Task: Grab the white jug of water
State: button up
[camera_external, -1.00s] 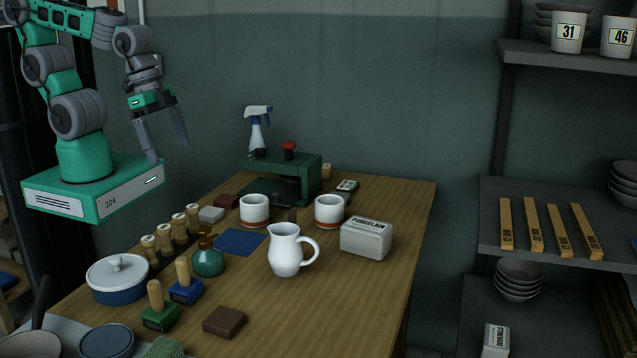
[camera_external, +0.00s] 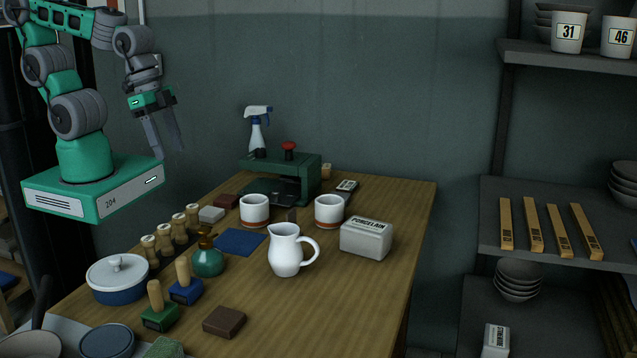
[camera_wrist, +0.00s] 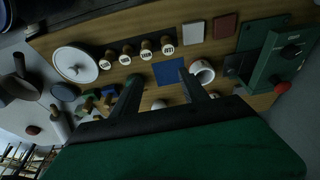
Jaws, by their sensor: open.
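The white jug (camera_external: 285,251) stands upright on the wooden table, its handle pointing right and its spout left. I cannot see inside it, so I cannot tell whether it holds water. My gripper (camera_external: 170,154) hangs in the air at the upper left, well above and apart from the jug. Its two fingers point down, open, with nothing between them. In the wrist view my open gripper (camera_wrist: 158,87) shows above the table, and I cannot clearly make out the jug there.
Two white cups (camera_external: 254,209) (camera_external: 329,210) stand behind the jug. A porcelain block (camera_external: 366,238) sits to its right, a green bottle (camera_external: 208,261) to its left. Stamps, a lidded pot (camera_external: 118,281) and a green press (camera_external: 280,177) surround it. The front right tabletop is clear.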

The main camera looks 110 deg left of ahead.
aim_at(313, 245)
jog(key=shift+c, duration=1.3)
jog(key=w+d+f+p, duration=0.1)
jog(key=w+d+p, duration=0.15)
jog(key=w, duration=2.05)
jog(key=shift+m+t, duration=0.4)
jog(key=shift+t, duration=0.2)
jog(key=w+d+f, duration=0.1)
jog(key=w+f, duration=0.2)
jog(key=w, duration=0.1)
jog(key=w+d+f, duration=0.1)
jog(key=w+f, duration=0.2)
jog(key=w, duration=0.1)
jog(key=w+d+f, duration=0.1)
jog(key=w+f, duration=0.2)
jog(key=w, duration=0.1)
jog(key=shift+d+f, duration=0.35)
jog(key=x, duration=0.2)
jog(key=p+x, duration=0.1)
jog(key=x, duration=0.2)
jog(key=p+x, duration=0.1)
jog(key=x, duration=0.2)
jog(key=shift+w, duration=0.4)
jog(key=shift+r, duration=0.1)
grip_shut()
